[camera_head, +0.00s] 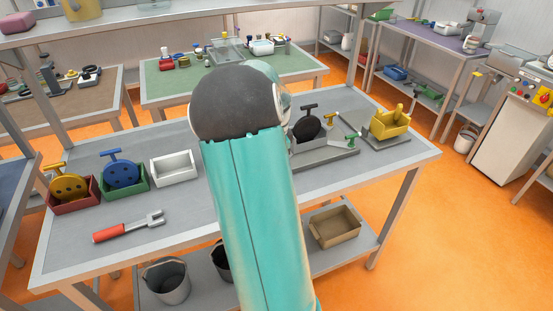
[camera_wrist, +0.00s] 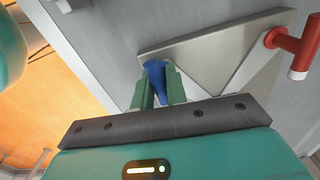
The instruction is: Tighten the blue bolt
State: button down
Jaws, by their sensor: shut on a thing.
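In the wrist view the blue bolt (camera_wrist: 154,69) shows as a blue piece between the two green fingers of my gripper (camera_wrist: 159,84). The fingers are shut on it. It stands over or beside a grey metal plate (camera_wrist: 205,42); its lower end is hidden, so I cannot tell how deep it sits. In the head view my teal arm covers the gripper and the bolt.
A red piece with a pale tip (camera_wrist: 300,52) is right of the bolt.

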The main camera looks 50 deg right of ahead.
jog(key=shift+m, duration=0.4)
jog(key=c, duration=1.4)
grip_release()
notch_tip(320, 180, up, 14)
jog(key=shift+f, duration=0.1)
